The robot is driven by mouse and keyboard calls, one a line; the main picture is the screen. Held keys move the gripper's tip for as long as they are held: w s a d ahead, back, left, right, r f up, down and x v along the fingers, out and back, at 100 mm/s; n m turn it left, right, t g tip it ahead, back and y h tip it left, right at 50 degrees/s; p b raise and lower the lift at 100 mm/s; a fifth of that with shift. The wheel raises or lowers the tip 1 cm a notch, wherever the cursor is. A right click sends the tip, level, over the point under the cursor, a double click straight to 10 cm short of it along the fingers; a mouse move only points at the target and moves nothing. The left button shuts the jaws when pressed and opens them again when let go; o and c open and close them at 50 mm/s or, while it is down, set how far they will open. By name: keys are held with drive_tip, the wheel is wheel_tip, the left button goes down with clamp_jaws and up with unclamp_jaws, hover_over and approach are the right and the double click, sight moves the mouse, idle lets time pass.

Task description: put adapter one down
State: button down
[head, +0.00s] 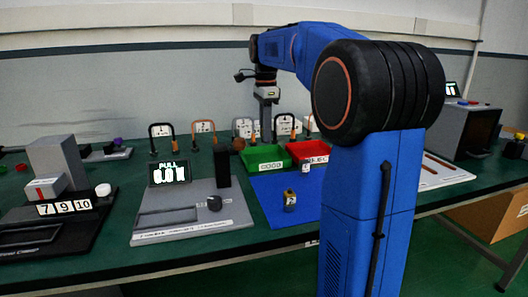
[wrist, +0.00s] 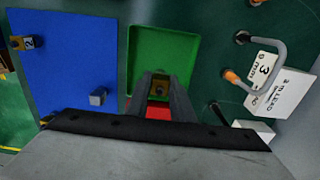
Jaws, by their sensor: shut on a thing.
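My gripper (head: 265,100) hangs over the back of the table, above the green tray and the cable stands. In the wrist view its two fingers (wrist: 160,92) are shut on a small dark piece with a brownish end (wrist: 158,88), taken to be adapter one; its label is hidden. Behind the fingers lie the green tray (wrist: 178,38) and, lower, the red tray (wrist: 157,113). In the head view the green tray (head: 256,167) stands left of the red tray (head: 297,150). A yellow and dark adapter marked 2 (head: 290,200) stands on the blue mat (head: 265,195).
A small grey block (wrist: 98,97) stands on the blue mat near the trays. Cable loops with numbered cards (head: 204,128) line the back. A grey pull gauge (head: 190,215) stands left of the mat, a dark box (head: 465,130) at right. Much of the mat is bare.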

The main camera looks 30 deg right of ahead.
drive_tip(key=shift+f, duration=3.3)
drive_tip(key=shift+f, duration=0.15)
drive_tip(key=c, duration=1.5)
unclamp_jaws()
drive_tip(key=shift+c, duration=0.2)
wheel_tip(320, 180, up, 12)
drive_tip(key=shift+r, duration=0.15)
